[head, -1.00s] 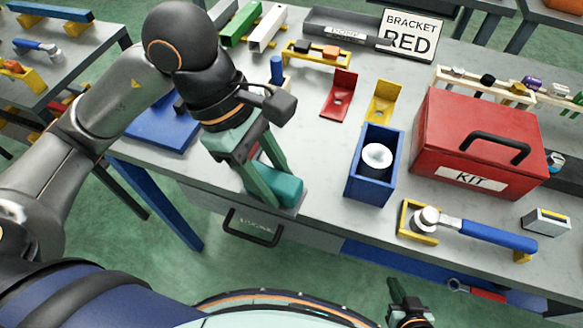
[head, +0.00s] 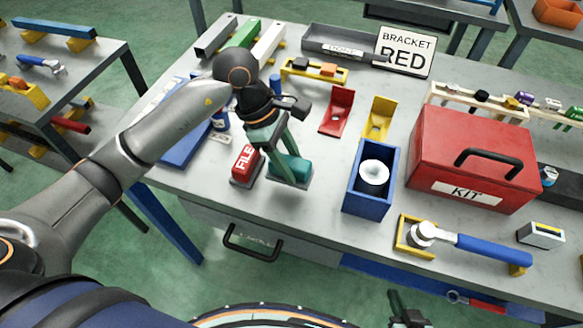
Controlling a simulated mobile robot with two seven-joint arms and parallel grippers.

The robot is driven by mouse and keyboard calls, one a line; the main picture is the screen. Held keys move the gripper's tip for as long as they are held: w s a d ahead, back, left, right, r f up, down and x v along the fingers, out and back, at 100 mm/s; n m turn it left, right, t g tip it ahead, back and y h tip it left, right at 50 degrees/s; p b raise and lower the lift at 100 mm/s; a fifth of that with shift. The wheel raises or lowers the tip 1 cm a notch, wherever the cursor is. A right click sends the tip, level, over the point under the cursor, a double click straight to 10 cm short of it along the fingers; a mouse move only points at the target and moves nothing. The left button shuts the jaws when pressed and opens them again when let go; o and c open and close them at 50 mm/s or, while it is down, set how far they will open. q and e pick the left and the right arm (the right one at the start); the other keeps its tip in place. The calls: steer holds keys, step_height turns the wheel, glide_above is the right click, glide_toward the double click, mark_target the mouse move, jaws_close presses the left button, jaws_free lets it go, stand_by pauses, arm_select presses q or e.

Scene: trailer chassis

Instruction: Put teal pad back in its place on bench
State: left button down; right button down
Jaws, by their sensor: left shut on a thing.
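The teal pad (head: 294,165) has a grey underside and is at the front left part of the bench (head: 310,215). My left gripper (head: 281,172) is shut on the pad, its green fingers reaching down over it from above. I cannot tell whether the pad touches the bench top or hangs just above it. A red block marked FILE (head: 244,164) lies just left of the pad. My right gripper (head: 408,312) shows only in part at the bottom edge, in front of the bench, and its jaw state is unclear.
Right of the pad stand a blue box (head: 368,200) with a white roll and a red KIT box (head: 470,150). Red (head: 337,112) and yellow (head: 380,117) brackets stand behind. A blue mat (head: 188,145) lies left. The bench front edge is close to the pad.

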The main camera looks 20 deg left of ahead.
arm_select(q)
steer(key=shift+w+f, duration=0.25)
steer(key=shift+f, duration=0.05)
steer(key=shift+f+p, duration=0.45)
steer(key=shift+f, duration=1.15)
steer(key=shift+f, duration=0.1)
steer(key=shift+c, duration=2)
jaws_free()
steer(key=v, duration=1.2)
steer(key=shift+b, duration=0.45)
